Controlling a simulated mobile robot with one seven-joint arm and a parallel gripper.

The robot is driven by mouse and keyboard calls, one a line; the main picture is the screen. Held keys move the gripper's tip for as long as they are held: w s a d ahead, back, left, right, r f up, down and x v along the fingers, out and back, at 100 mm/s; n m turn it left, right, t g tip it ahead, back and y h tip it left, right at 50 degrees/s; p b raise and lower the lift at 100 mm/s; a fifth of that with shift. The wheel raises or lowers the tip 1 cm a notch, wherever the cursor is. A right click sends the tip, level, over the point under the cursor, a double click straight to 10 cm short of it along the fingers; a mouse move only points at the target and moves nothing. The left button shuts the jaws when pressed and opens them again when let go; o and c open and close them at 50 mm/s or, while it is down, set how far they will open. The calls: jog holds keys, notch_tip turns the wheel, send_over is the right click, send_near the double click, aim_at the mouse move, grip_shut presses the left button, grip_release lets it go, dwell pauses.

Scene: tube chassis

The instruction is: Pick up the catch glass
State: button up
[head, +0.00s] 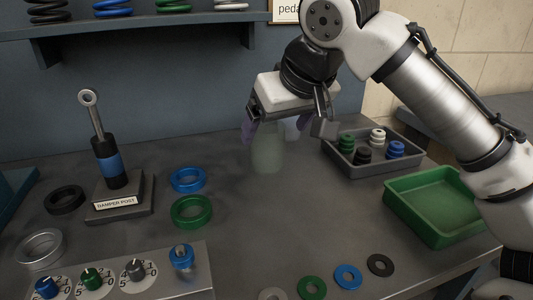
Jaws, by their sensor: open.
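The catch glass (267,153) is a pale, translucent, greenish cup on the dark bench, right of the damper post. It stands upright, and its upper part is partly hidden by my gripper. My gripper (272,128) is open and points down at the top of the glass, with its purple-tipped fingers around or just above the rim. I cannot tell whether the fingers touch the glass.
A grey tray (395,165) with small coloured parts stands right of the glass. A green bin (431,228) is farther right. Blue (173,180) and green (173,214) rings lie to the left, near the damper post (108,165). The bench in front of the glass is clear.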

aim_at(269, 146)
jog(key=shift+b+x, duration=0.7)
jog(key=shift+x, duration=2.85)
jog(key=shift+d, duration=0.2)
jog(key=c, duration=1.1)
